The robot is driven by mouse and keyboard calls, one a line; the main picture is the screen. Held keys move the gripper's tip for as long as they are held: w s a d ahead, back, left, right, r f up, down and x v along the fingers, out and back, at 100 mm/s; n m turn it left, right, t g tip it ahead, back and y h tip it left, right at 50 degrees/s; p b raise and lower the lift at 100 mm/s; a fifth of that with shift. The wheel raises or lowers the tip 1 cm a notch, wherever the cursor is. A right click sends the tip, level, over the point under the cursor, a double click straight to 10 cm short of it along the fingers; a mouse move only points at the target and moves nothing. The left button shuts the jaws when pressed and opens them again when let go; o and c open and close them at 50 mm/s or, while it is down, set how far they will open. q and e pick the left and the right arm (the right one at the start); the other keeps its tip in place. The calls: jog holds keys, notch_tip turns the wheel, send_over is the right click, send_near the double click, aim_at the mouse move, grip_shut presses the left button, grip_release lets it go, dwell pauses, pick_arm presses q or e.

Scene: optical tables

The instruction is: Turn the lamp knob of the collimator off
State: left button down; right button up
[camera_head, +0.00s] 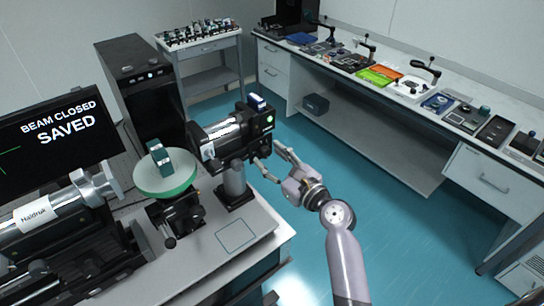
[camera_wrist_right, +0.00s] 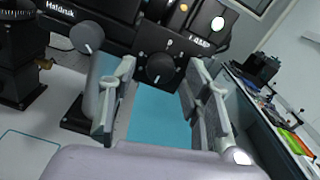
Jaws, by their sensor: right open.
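The collimator (camera_head: 228,132) is a black instrument with a silver band, on a grey post on the left optical table. In the right wrist view its dark body (camera_wrist_right: 125,30) fills the top, with a "LAMP" label. A round black knob (camera_wrist_right: 160,68) with a pale mark sits just below and left of that label. My right gripper (camera_head: 271,157) is open beside the collimator's right end. In the wrist view its two fingers (camera_wrist_right: 162,72) stand on either side of the knob, with visible gaps; contact is not seen. My left gripper is not in view.
A green disc stage (camera_head: 165,180) with a small block and a monitor (camera_head: 55,140) reading "BEAM CLOSED SAVED" are at left. A bench (camera_head: 400,110) with equipment stands at right. Blue floor (camera_head: 410,235) lies clear between.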

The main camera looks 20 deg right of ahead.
jog(key=shift+c, duration=0.5)
grip_shut()
